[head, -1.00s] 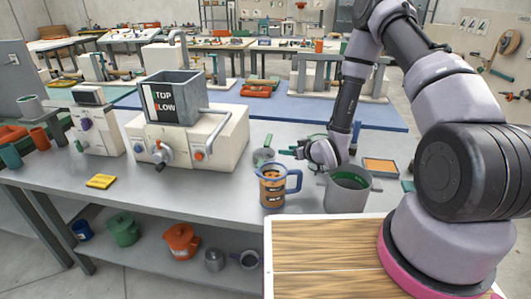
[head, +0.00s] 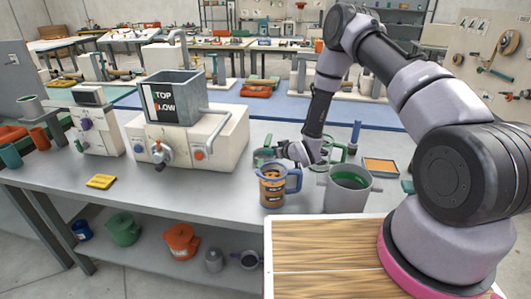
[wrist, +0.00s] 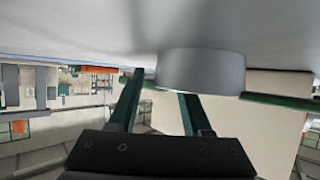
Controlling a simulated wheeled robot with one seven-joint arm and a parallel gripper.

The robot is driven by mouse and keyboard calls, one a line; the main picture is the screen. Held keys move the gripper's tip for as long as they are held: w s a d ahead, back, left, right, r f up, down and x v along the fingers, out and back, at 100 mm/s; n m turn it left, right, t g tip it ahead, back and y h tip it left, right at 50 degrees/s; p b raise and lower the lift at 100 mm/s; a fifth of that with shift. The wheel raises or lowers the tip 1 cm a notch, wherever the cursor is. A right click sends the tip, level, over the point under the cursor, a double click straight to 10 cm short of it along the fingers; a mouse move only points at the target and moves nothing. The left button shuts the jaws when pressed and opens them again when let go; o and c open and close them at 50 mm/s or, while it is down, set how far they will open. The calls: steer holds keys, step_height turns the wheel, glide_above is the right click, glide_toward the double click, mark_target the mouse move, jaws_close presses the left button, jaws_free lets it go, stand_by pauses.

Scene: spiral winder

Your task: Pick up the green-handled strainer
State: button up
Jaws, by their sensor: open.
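The green-handled strainer (head: 263,156) appears to be the small grey and green piece on the bench behind the orange-and-blue mug (head: 272,188), partly hidden by it. My gripper (head: 276,153) is low over the bench, just right of the strainer, pointing left. In the wrist view, my gripper (wrist: 162,86) has its two dark green fingers apart. A grey round body (wrist: 200,70), seemingly the strainer, is just beyond the fingertips, with a green bar (wrist: 280,102) to its right. I cannot tell whether the fingers touch it.
A grey pot (head: 348,194) with a green inside stands right of the mug, near my forearm. A green loop-shaped piece (head: 335,146) is behind it, and an orange-topped tray (head: 380,166) is to the right. The TOP BLOW machine (head: 190,138) stands left. Bench in front of it is mostly clear.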

jaws_close()
steer(key=shift+r, duration=0.15)
